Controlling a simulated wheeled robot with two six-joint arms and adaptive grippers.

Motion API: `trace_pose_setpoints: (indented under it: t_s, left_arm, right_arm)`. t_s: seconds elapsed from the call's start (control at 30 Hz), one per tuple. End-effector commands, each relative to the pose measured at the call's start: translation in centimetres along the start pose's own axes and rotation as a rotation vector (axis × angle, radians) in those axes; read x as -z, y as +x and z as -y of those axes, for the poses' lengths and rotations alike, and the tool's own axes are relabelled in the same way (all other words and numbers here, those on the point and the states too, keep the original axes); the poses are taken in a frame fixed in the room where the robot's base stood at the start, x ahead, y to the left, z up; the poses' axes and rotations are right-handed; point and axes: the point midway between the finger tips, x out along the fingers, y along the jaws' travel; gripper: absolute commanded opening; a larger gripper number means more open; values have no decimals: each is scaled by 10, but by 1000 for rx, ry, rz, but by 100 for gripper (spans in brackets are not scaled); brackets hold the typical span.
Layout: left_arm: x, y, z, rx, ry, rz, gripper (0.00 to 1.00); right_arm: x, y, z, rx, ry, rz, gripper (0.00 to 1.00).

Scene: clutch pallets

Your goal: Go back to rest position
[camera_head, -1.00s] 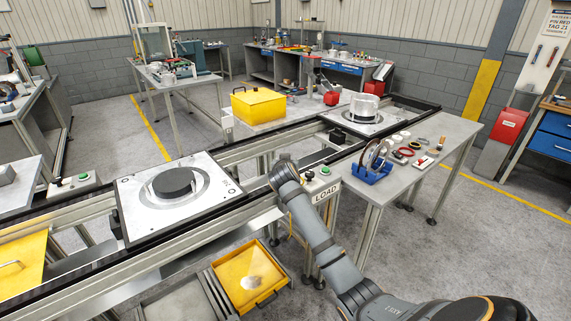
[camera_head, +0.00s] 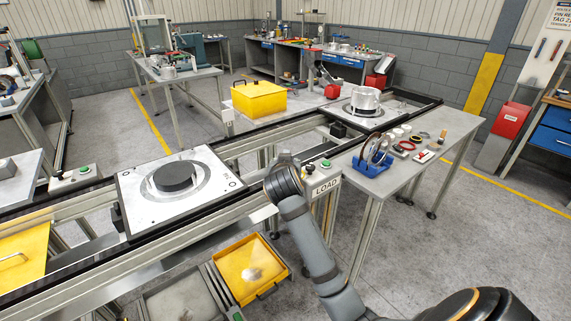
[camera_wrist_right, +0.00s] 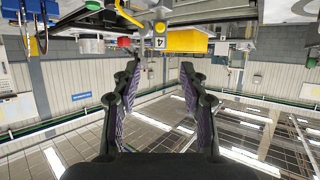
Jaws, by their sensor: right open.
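My right arm reaches up from the lower right in the head view, with its wrist beside the conveyor's front rail, just left of the LOAD sign (camera_head: 326,187). My right gripper (camera_wrist_right: 158,82) shows in the right wrist view with its two dark fingers apart and nothing between them. In the head view its fingers are hidden or too small to make out. My left gripper is in neither current view.
A near pallet (camera_head: 133,208) carries a dark disc (camera_head: 174,177); a far pallet carries a metal housing (camera_head: 365,101). A yellow box (camera_head: 258,98) stands behind the conveyor. A side table (camera_head: 400,178) with a blue stand (camera_head: 370,167) is right. Open floor lies lower right.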

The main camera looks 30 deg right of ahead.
Motion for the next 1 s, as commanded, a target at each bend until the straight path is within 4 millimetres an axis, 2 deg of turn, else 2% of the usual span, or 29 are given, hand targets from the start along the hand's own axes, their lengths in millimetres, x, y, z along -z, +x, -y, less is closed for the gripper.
trace_pose_setpoints:
  t_s: [0.4,0.47,0.53,0.57,0.67,0.7,0.77,0.8,0.87,0.9,0.97,1.0]
  left_arm:
    - [0,0,0,0,0,0,57]
    - [0,0,0,0,0,0,57]
    - [0,0,0,0,0,0,57]
    - [0,0,0,0,0,0,57]
    - [0,0,0,0,0,0,57]
    - [0,0,0,0,0,0,57]
    - [0,0,0,-1,0,0,57]
    - [0,0,-1,-1,0,0,57]
    - [1,0,-1,-1,0,0,57]
    - [1,0,-1,-1,0,0,57]
    - [1,0,-1,-1,0,-1,57]
    - [1,0,-1,-1,0,-1,57]
  right_arm:
    - [-1,1,0,1,-2,1,43]
    - [-9,6,2,4,-15,14,43]
    - [-32,20,7,14,-57,49,43]
    - [-48,29,10,22,-82,72,43]
    - [-122,61,18,61,-185,171,43]
    - [-158,72,20,80,-227,215,43]
    - [-210,84,20,110,-282,278,43]
    - [-247,89,18,129,-314,321,43]
    - [-300,93,12,158,-357,383,43]
    - [-336,93,7,176,-382,423,43]
    - [-389,89,-3,202,-416,484,43]
    - [-424,84,-12,218,-435,525,43]
